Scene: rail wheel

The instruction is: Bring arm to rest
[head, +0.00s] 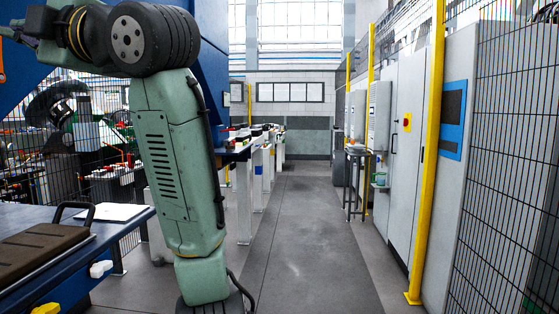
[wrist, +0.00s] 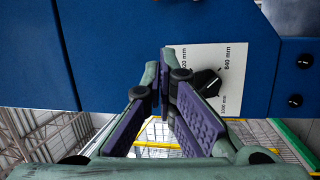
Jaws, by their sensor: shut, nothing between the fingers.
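My arm (head: 172,150) rises through the left half of the head view and bends left at the top, beside a blue machine frame. My gripper (wrist: 164,62) shows in the wrist view with its purple-padded fingers drawn together at the tips and nothing between them. Behind the fingers is a blue panel (wrist: 110,50) with a white plate (wrist: 232,62) marked in millimetres and a black knob (wrist: 206,83). I cannot tell how far the fingertips are from the panel. In the head view the arm's far end runs toward the left edge.
A blue table (head: 22,214) at the left holds a brown case (head: 40,248) and a flat white item (head: 112,212). A clear grey aisle (head: 300,225) runs ahead. Grey cabinets (head: 405,150), a yellow post (head: 428,170) and a mesh fence (head: 505,170) line the right side.

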